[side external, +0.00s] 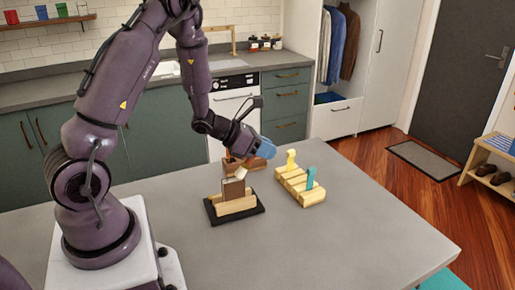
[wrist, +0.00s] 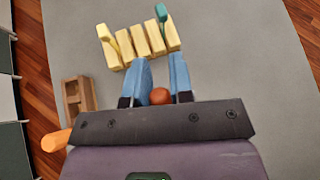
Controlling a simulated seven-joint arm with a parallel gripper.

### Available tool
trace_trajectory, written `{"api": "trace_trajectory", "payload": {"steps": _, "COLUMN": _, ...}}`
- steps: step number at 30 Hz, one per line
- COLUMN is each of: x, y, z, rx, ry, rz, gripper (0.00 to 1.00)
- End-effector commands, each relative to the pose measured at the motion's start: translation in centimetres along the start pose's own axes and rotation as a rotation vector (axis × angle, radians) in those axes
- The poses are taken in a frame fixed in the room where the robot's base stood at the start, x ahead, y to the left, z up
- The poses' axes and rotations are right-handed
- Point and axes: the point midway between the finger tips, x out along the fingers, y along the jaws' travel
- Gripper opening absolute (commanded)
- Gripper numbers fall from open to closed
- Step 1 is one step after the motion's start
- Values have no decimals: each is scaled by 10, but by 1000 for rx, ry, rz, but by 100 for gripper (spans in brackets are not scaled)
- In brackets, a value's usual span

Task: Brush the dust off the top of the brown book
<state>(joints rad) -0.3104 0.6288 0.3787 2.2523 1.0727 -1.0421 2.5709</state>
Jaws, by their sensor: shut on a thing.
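The brown book (side external: 233,190) stands upright in a light wooden holder (side external: 238,207) on a black base (side external: 212,213) in the side external view. My gripper (side external: 262,147), with blue fingers, is just above and behind it; it also shows in the wrist view (wrist: 161,85). The fingers are shut on a brush, whose reddish-brown round end (wrist: 160,96) shows between them. A pale part, apparently bristles (side external: 241,173), is close over the book's top. I cannot tell if it touches. The dust is too small to make out.
A row of pale wooden blocks (side external: 300,187) with a yellow piece (side external: 291,159) and a teal piece (side external: 310,178) stands to the right. A brown wooden box (wrist: 79,95) is beside my gripper. The grey table (side external: 370,230) is clear at front and right.

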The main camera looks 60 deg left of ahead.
Motion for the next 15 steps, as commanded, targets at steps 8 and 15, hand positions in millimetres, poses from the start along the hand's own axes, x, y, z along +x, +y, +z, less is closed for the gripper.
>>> {"api": "trace_trajectory", "payload": {"steps": 8, "x": 0, "y": -2, "z": 0, "rx": 0, "ry": -5, "rz": -2, "gripper": 0}}
{"api": "trace_trajectory", "payload": {"steps": 15, "x": -18, "y": -4, "z": -12, "rx": 0, "ry": -4, "rz": -1, "gripper": 0}}
